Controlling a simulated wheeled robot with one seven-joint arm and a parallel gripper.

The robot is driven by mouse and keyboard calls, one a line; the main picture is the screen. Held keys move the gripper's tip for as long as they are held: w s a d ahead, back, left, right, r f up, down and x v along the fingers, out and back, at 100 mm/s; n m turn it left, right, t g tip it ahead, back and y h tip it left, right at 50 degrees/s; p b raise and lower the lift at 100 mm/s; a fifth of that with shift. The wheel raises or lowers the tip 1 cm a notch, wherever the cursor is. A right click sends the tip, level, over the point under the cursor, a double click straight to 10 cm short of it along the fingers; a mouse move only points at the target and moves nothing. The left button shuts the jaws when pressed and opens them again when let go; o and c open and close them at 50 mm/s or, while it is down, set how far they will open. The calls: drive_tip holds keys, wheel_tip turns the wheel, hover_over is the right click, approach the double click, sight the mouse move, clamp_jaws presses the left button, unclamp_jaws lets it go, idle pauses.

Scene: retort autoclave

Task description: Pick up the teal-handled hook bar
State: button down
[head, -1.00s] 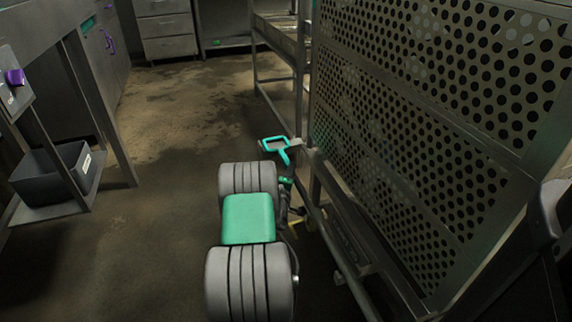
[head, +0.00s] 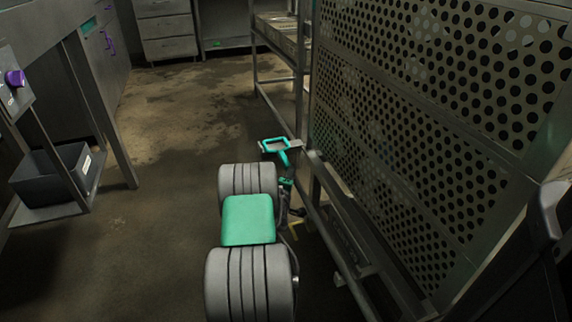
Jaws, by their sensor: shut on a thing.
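The teal-handled hook bar shows as a teal loop handle (head: 269,151) with a short teal stem, just past the far end of my arm in the middle of the head view. My gripper (head: 284,152) is at this handle and shut on it, with small grey parts showing on either side of the loop. My thick grey and teal arm covers much of the wrist. The rest of the bar and its hook cannot be made out clearly. The handle is close to the left edge of the perforated metal rack.
The tall perforated rack panel (head: 420,120) stands close on the right, its lower rail beside my wrist. A dark bin (head: 45,180) sits on a low shelf under the left bench. A shelf frame (head: 275,50) stands behind. The floor (head: 170,120) at left centre is clear.

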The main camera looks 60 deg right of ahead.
idle(0.5)
drive_tip(key=shift+d+r, duration=0.1)
drive_tip(key=shift+r, duration=0.05)
drive_tip(key=shift+r, duration=0.1)
